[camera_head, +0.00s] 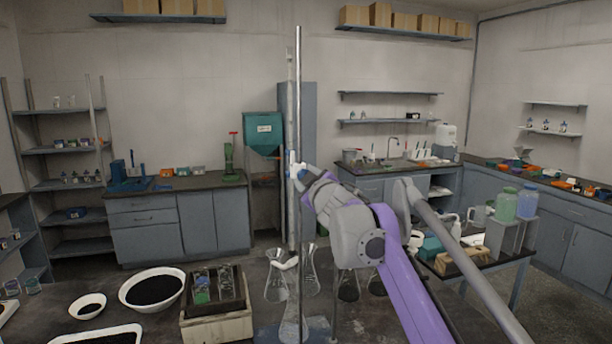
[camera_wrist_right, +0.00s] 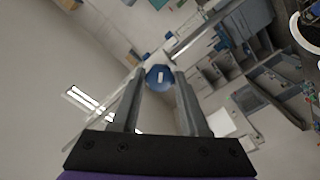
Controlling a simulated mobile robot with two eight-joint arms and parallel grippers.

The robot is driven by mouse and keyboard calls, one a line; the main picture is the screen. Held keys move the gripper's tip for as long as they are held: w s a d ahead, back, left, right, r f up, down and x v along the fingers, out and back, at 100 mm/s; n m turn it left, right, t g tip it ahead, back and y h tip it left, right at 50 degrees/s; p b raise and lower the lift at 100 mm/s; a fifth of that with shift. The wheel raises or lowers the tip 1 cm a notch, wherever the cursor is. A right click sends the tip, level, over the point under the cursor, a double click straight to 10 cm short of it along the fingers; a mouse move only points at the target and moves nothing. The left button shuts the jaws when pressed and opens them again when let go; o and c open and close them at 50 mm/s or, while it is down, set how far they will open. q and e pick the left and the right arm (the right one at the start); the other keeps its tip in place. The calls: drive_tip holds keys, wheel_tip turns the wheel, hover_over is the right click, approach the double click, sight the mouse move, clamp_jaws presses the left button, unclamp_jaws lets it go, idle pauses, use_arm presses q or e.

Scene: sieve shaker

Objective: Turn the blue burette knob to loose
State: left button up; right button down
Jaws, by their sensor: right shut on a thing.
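The blue burette knob (camera_wrist_right: 160,77) shows in the right wrist view as a round blue disc with a pale bar on its face. My right gripper (camera_wrist_right: 160,74) has one finger on each side of it and is shut on it. In the head view my right gripper (camera_head: 307,180) reaches in from the right to the white clamp (camera_head: 296,170) on the tall upright stand rod (camera_head: 298,90); the knob is mostly hidden there by the gripper. My left gripper is not in view.
Glass flasks (camera_head: 311,272) stand around the foot of the stand. A wooden box (camera_head: 217,326) with jars and a white bowl (camera_head: 178,274) of dark grains stand to the left. A side table with bottles (camera_head: 505,205) stands on the right.

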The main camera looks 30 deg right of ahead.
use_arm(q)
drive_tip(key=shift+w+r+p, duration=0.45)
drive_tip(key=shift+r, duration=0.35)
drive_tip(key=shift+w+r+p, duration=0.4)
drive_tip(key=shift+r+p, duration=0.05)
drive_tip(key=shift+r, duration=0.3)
use_arm(e)
drive_tip(key=shift+n, duration=4.7)
drive_tip(key=shift+c, duration=2.2)
unclamp_jaws()
drive_tip(key=shift+s, duration=0.1)
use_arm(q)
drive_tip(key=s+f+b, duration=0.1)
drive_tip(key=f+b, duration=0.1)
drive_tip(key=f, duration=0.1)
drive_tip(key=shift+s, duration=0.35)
use_arm(e)
drive_tip(key=v, duration=1)
drive_tip(key=shift+s, duration=0.35)
